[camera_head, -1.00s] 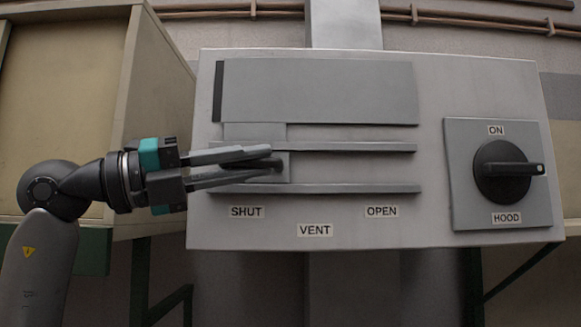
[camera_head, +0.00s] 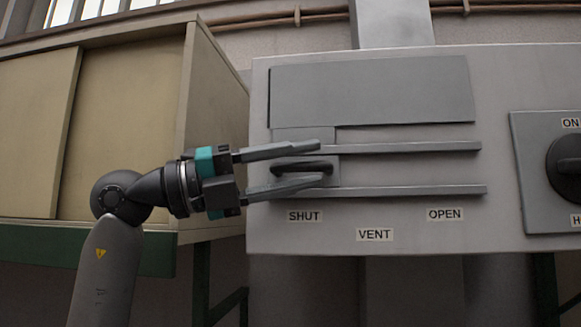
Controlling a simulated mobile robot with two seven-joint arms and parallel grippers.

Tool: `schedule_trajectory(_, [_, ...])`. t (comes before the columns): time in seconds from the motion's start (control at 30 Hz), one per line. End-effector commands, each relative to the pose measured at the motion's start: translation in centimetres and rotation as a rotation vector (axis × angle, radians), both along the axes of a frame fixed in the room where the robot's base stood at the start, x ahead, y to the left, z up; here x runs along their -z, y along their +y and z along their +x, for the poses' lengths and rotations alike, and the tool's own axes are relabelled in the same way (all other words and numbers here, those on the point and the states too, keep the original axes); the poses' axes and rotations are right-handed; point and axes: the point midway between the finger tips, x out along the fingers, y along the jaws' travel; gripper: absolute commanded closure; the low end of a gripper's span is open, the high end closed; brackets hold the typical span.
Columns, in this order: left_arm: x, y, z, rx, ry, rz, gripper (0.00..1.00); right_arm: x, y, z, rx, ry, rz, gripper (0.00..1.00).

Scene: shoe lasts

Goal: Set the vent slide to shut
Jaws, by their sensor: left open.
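The vent slide (camera_head: 331,175) is a grey plate with a dark bar handle (camera_head: 302,168). It sits between two horizontal rails at the left end, above the SHUT label (camera_head: 304,216). The OPEN label (camera_head: 445,214) is at the right and the VENT label (camera_head: 375,235) is between them, lower. My left gripper (camera_head: 322,162) is open, one finger above the handle and one below it, with gaps visible to the handle. My right gripper is out of view.
A black rotary hood switch (camera_head: 566,168) is on the panel's right, cut by the picture edge. A beige cabinet (camera_head: 120,130) stands left of the panel, close to my left arm. The rails (camera_head: 420,147) are bare to the right of the slide.

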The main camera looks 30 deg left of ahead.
Motion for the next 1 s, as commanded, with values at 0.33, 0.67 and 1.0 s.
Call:
schedule_trajectory(0.33, [0.6, 1.5, -1.0, -0.005, 0.001, 0.001, 0.53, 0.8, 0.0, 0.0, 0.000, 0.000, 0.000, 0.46])
schedule_trajectory(0.67, [2.4, 7.5, -5.5, -0.007, 0.003, 0.000, 0.53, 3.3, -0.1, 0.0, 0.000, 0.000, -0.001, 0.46])
schedule_trajectory(1.0, [3.3, 11.5, -8.6, -0.002, 0.001, -0.001, 0.53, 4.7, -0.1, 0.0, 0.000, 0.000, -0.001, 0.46])
